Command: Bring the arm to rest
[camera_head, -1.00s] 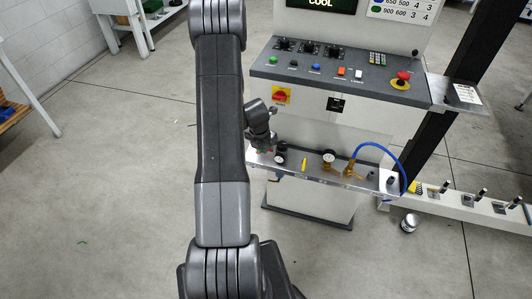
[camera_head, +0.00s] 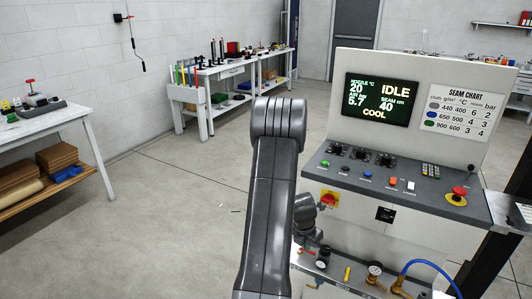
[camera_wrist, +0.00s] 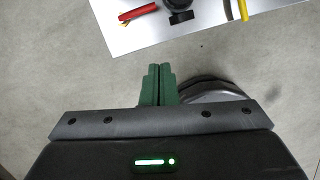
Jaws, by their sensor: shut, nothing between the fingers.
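My gripper shows in the wrist view (camera_wrist: 158,86); its two green fingers are pressed together with nothing between them. It points toward the edge of a metal shelf (camera_wrist: 120,38) and is apart from the things on it. In the head view my grey arm rises in the middle, bent at its top joint. My wrist shows partly behind the arm, near the left end of the shelf (camera_head: 335,283); the fingertips are hard to make out there.
The console (camera_head: 400,195) stands right of my arm; its screen (camera_head: 382,100) reads IDLE and COOL. A table (camera_head: 45,125) stands left, a workbench (camera_head: 215,72) behind.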

